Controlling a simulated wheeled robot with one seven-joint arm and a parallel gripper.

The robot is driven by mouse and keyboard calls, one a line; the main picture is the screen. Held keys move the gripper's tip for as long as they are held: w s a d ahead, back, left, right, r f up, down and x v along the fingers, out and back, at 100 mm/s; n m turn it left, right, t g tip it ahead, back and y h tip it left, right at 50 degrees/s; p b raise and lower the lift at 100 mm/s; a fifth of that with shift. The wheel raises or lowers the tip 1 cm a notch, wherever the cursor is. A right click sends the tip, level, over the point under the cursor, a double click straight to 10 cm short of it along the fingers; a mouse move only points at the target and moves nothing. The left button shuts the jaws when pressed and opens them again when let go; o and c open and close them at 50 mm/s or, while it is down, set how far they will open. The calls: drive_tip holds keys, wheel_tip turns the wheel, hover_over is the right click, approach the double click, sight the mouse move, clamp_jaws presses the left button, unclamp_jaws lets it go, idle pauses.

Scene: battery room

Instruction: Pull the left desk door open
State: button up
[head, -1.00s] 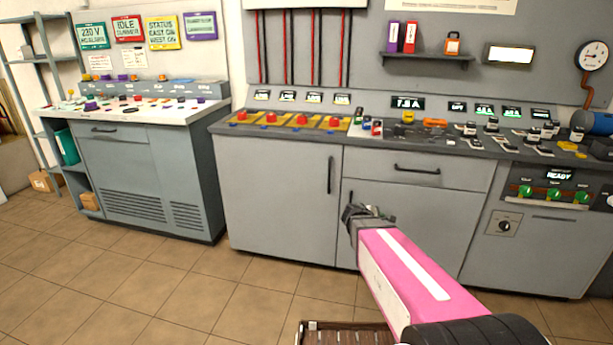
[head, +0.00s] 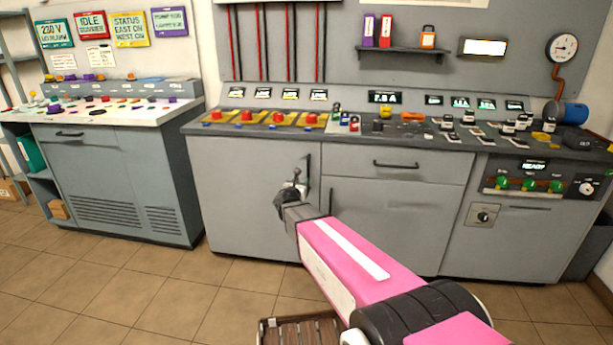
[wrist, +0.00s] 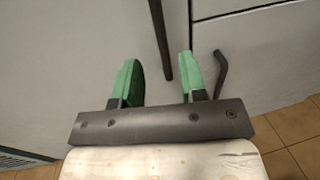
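The left desk door (head: 240,190) is a flat grey panel and looks shut. Its dark vertical handle (head: 308,168) is near its right edge, partly covered by my gripper. My gripper (head: 297,178) is in front of the door at the handle's lower part. In the wrist view my gripper (wrist: 158,58) is open, with two green fingers apart. The handle (wrist: 160,38) shows between the fingers, nearer the right one, and its lower end is visible there. I cannot tell whether the fingers touch it or how deep they reach.
The right desk door's handle (wrist: 221,72) is just right of the right finger. A drawer with a horizontal handle (head: 396,165) is above that door. A second grey cabinet (head: 120,180) stands at left.

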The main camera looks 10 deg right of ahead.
sight(308, 175)
drive_tip(key=x, duration=0.8)
drive_tip(key=shift+s, duration=0.1)
clamp_jaws()
